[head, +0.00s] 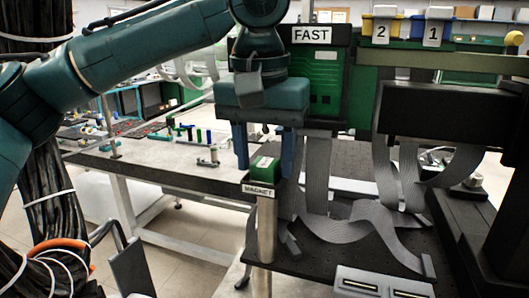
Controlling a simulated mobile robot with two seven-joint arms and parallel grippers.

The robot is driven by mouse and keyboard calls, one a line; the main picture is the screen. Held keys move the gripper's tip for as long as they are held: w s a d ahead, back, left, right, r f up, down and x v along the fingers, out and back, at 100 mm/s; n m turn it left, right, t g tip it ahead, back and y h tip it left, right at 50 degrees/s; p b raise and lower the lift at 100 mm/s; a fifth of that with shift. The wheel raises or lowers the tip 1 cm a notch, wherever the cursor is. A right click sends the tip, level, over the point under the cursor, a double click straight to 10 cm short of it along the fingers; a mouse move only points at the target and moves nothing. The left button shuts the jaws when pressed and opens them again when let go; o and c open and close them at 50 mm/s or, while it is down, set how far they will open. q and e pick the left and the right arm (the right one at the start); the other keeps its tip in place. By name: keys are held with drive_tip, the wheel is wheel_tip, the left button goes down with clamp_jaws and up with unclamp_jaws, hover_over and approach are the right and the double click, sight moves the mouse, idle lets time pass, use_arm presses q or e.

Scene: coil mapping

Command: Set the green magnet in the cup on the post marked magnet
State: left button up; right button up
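The green magnet (264,163), a small block with a pale patch, is at the top of the metal post (267,225) whose label (258,190) reads MAGNET. My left gripper (264,172) points straight down over the post, with one blue finger on each side of the magnet. The magnet is directly above the label. My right gripper is not in view.
A black perforated table (330,262) carries grey ribbon cables (350,222) right of the post. A green panel marked FAST (325,85) stands close behind my gripper. Bins marked 2 (381,30) and 1 (432,33) are at the back. A bench (165,165) stands behind left.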

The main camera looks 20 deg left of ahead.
use_arm(q)
drive_tip(key=shift+o, duration=0.4)
drive_tip(key=shift+r, duration=0.1)
wheel_tip(320, 180, up, 12)
drive_tip(key=s, duration=0.1)
drive_tip(key=shift+s, duration=0.2)
idle(0.3)
